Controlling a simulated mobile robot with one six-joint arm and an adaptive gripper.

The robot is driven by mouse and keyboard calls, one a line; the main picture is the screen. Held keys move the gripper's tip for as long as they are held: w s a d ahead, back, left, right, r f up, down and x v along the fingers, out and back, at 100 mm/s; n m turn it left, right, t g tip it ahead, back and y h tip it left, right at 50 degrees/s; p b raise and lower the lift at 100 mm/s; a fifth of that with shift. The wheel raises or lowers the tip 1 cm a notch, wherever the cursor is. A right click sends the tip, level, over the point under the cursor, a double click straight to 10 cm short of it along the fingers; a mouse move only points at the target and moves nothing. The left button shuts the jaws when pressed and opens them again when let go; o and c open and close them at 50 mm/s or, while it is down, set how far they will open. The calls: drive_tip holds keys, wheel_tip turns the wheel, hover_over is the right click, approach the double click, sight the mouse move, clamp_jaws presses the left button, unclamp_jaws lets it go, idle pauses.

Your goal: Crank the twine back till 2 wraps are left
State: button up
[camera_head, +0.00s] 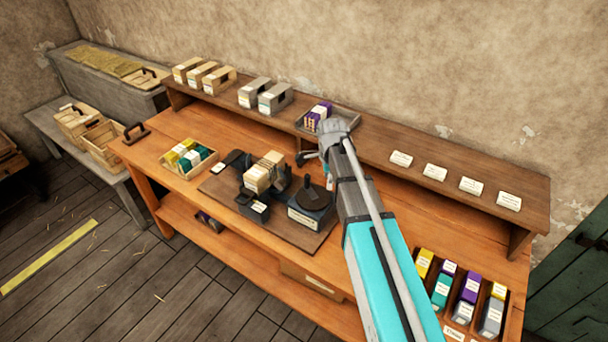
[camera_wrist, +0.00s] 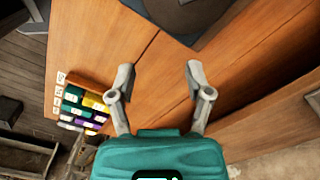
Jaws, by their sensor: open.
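A dark device with a round black wheel and a raised knob (camera_head: 311,194) stands on a dark board (camera_head: 222,190) on the wooden bench. A white label (camera_head: 303,218) is on its front. Beside it on the left is a dark press-like part holding pale labelled blocks (camera_head: 264,172). I cannot make out any twine or count wraps. My gripper (camera_head: 304,158) is behind and above the wheel, apart from it. In the wrist view my gripper (camera_wrist: 160,78) is open with nothing between its fingers. A dark rounded shape (camera_wrist: 190,14) shows at the top there, partly cut off.
A raised back shelf (camera_head: 370,147) carries pale and grey boxes, a tray (camera_head: 342,112) with purple items and several label cards. A labelled rack (camera_head: 462,300) is at front right.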

sight(307, 175)
drive_tip(key=w+a+r+m+p, duration=0.5)
drive_tip(key=w+a+m, duration=0.1)
drive_tip(key=w+m, duration=0.2)
drive_tip(key=shift+a+r, duration=0.25)
drive_tip(key=shift+r, duration=0.15)
drive_tip(key=shift+s+f, duration=0.1)
drive_tip(key=shift+f, duration=0.05)
wheel_tip(307, 175, down, 14)
drive_tip(key=b, duration=1.3)
drive_tip(key=shift+r+b, duration=0.25)
drive_tip(key=shift+b, duration=0.15)
